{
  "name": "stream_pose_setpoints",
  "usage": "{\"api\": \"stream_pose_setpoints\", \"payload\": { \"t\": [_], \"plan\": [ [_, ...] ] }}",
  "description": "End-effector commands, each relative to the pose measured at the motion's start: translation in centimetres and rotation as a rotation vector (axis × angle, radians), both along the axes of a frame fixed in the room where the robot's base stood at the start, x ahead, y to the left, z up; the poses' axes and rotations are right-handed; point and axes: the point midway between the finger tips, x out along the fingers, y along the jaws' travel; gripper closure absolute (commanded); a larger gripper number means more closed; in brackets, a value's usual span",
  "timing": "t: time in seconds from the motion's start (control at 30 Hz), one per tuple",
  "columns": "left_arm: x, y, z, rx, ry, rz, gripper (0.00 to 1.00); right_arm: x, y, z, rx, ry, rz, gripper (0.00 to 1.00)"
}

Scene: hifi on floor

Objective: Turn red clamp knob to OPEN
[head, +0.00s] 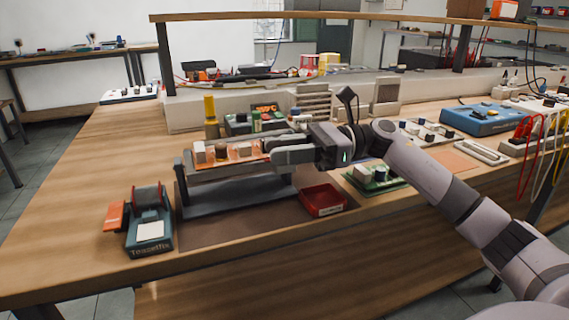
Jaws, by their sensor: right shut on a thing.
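A board holder (237,190) with a grey base stands on a brown mat on the bench. It holds an orange circuit board (238,152) with white and brown parts on it, raised above the base. My right gripper (272,150) reaches in from the right, level with the board, at the right end of the holder. Its fingers are shut at the place of the red clamp knob; the knob itself is hidden by the fingers, and so are its angle and any OPEN mark. My left gripper is not in view.
A red tray (322,200) sits right of the holder, below my right gripper. A green board (376,179) lies farther right. A yellow bottle (210,117) stands behind. The bench's left part is clear.

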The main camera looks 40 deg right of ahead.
Motion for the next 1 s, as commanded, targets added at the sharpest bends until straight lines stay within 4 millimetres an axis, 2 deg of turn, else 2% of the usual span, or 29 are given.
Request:
{"api": "stream_pose_setpoints", "payload": {
  "t": [0.2, 0.4, 0.9, 0.93, 1.0],
  "plan": [
    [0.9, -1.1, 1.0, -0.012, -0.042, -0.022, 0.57, 0.1, 0.0, 0.1, 0.004, -0.004, 0.101, 1.00],
    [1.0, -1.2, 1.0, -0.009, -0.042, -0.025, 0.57, 0.1, 0.0, 0.1, 0.002, -0.003, 0.154, 1.00],
    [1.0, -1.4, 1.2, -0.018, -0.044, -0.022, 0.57, 0.0, 0.0, 0.2, 0.001, -0.004, 0.172, 1.00],
    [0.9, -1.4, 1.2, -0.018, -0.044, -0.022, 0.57, 0.0, 0.0, 0.2, 0.001, -0.004, 0.172, 0.67],
    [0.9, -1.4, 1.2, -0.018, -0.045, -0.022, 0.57, 0.0, 0.0, 0.2, 0.001, -0.004, 0.172, 0.52]
  ]
}}
